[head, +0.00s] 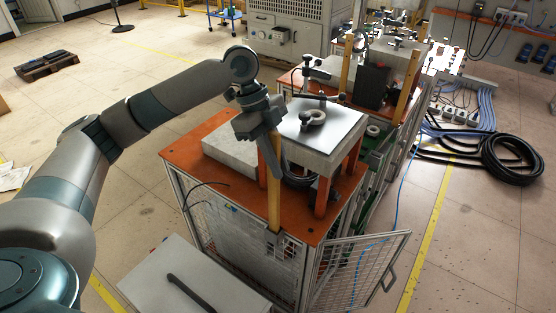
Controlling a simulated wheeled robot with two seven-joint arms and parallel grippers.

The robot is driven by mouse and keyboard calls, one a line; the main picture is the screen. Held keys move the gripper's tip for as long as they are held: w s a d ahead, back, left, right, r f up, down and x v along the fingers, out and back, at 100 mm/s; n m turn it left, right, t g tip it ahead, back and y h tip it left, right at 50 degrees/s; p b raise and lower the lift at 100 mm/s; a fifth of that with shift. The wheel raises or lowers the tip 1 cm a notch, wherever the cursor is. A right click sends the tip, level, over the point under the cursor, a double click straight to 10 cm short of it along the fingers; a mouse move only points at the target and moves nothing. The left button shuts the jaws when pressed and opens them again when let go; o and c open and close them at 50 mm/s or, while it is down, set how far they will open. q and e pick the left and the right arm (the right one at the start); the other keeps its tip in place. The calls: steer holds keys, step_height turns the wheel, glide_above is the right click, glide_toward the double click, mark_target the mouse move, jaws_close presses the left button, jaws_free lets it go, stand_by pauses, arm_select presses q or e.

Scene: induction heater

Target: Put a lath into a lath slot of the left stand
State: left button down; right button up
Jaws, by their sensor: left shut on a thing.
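My left gripper (268,137) is shut on the upper part of a yellow wooden lath (274,195). The lath is upright in front of the left stand (185,157), a mesh-sided cabinet with an orange top. Its lower end shows at the stand's front corner, overlapping the top's edge. I cannot tell whether that end is in a slot or in front of it. My right gripper is not in view.
A grey plate (325,127) on orange legs holds a ring-shaped part (313,117). The stand's mesh door (362,268) is open at the front right. Other upright laths (347,62) stand farther back. A black cable coil (512,160) lies on the floor at right.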

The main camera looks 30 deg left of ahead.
arm_select(q)
steer(key=shift+f, duration=0.85)
steer(key=c, duration=1.7)
jaws_free()
steer(key=shift+r, duration=0.15)
steer(key=b+v, duration=0.4)
steer(key=v, duration=1.3)
steer(key=shift+r, duration=0.1)
